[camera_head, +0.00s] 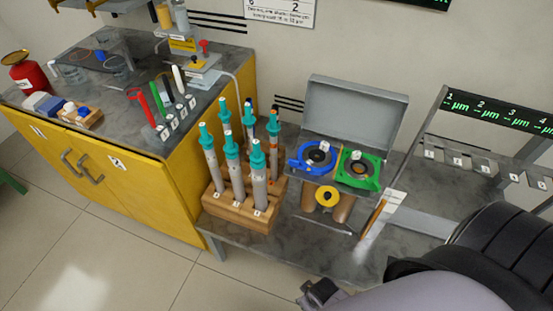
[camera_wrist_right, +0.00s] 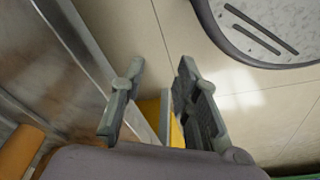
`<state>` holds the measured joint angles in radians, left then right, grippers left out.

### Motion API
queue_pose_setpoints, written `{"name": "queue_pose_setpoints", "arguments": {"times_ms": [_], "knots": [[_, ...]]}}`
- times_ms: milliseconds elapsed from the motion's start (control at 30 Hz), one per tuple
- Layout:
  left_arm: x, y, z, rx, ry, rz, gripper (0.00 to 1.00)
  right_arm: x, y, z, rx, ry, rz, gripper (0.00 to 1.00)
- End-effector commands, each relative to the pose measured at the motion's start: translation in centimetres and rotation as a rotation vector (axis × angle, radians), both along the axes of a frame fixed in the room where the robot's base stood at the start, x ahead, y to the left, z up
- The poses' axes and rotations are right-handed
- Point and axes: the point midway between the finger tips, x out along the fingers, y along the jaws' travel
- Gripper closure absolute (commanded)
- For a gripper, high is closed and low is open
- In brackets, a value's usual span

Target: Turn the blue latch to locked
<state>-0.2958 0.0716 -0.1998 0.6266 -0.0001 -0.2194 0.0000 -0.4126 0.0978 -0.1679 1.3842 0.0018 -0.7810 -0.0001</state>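The blue latch (camera_head: 303,163) is a blue ring with a tab pointing left, around a dark round centre. It sits on a stand in front of a grey raised panel, left of a green square ring piece (camera_head: 345,178). My right arm comes in from the lower right. Its gripper (camera_head: 320,293) shows only partly at the bottom edge, in front of the bench and well apart from the latch. In the right wrist view the two fingers (camera_wrist_right: 160,66) are spread with nothing between them. The latch does not show there. My left gripper is not in view.
A wooden rack (camera_head: 238,211) of several teal-capped tubes stands left of the latch. A yellow ring (camera_head: 327,196) and brown cylinders are below it. A slotted rack with a green display (camera_head: 505,113) stands at the right. The grey bench (camera_head: 290,250) is fairly clear in front.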

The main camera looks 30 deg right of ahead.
Motion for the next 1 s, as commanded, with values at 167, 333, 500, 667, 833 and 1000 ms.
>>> {"name": "queue_pose_setpoints", "arguments": {"times_ms": [167, 333, 500, 667, 833, 1000], "knots": [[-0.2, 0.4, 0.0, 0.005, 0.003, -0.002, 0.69, 4.1, 0.6, 7.4, 0.011, -0.044, -0.001, 0.71], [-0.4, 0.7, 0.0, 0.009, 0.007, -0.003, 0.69, 6.9, 1.2, 14.4, 0.027, -0.077, 0.021, 0.71], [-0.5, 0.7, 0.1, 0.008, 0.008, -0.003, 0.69, 9.9, 2.7, 22.0, 0.063, -0.116, 0.098, 0.71], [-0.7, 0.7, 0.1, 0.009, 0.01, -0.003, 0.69, 13.0, 4.6, 27.3, 0.092, -0.123, 0.256, 0.71], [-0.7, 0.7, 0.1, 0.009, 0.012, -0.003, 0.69, 16.0, 5.1, 30.1, 0.083, -0.098, 0.409, 0.71], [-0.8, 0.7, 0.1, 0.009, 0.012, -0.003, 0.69, 19.8, 3.6, 32.7, 0.034, -0.04, 0.542, 0.71]]}}
